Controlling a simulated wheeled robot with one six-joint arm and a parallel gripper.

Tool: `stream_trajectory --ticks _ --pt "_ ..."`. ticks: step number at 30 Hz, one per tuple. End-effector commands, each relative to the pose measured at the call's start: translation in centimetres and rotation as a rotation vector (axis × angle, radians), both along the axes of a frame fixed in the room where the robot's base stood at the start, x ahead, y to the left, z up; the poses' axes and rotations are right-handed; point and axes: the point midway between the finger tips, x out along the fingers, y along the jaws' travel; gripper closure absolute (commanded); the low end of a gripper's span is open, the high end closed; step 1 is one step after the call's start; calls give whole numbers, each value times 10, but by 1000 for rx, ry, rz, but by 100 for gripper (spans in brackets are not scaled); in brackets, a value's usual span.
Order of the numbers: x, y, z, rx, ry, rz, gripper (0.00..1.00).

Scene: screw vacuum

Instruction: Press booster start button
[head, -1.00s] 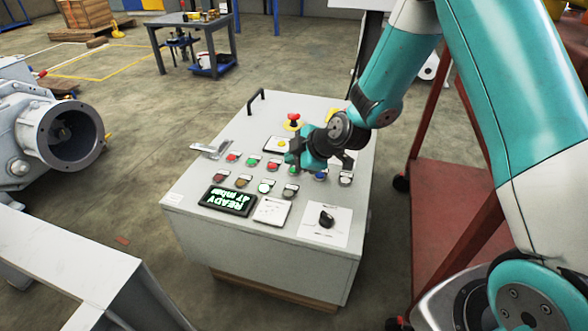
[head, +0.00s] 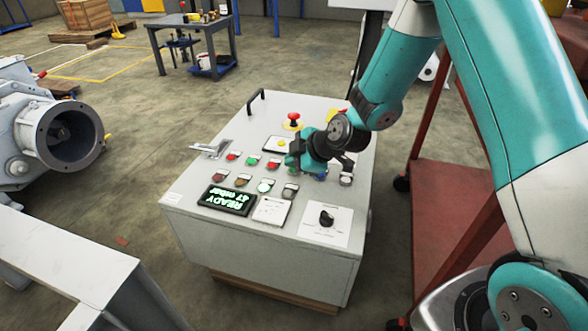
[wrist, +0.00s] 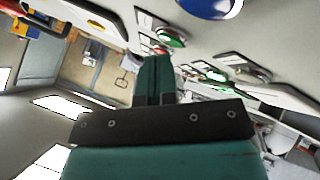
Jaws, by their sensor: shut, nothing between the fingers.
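The control panel (head: 225,130) is a light grey console with rows of small coloured push buttons. I cannot read their labels, so I cannot tell which is the booster start button. A green button (head: 253,161) shows in the back row, and a pale green lit button (head: 265,186) in the front row. My gripper (head: 292,163) is shut and empty, low over the right part of the button rows, and hides what is under it. In the wrist view, the shut fingers (wrist: 153,78) are beside a green button (wrist: 171,38); contact cannot be told. Another green button (wrist: 214,76) is to the right.
A red emergency knob (head: 293,117) stands up behind my gripper. A display (head: 228,201) reads READY and 47 mbar. A black rotary knob (head: 326,218) is at the front right, and a lever (head: 212,148) at the left. A handle (head: 256,102) rises at the back.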

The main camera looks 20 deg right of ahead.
Motion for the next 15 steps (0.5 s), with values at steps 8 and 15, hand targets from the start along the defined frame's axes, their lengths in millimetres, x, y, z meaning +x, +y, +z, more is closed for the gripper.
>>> stream_trajectory --ticks 8,15 --pt "0 0 -3 0 0 0 100" --pt "0 0 -6 0 0 0 100"
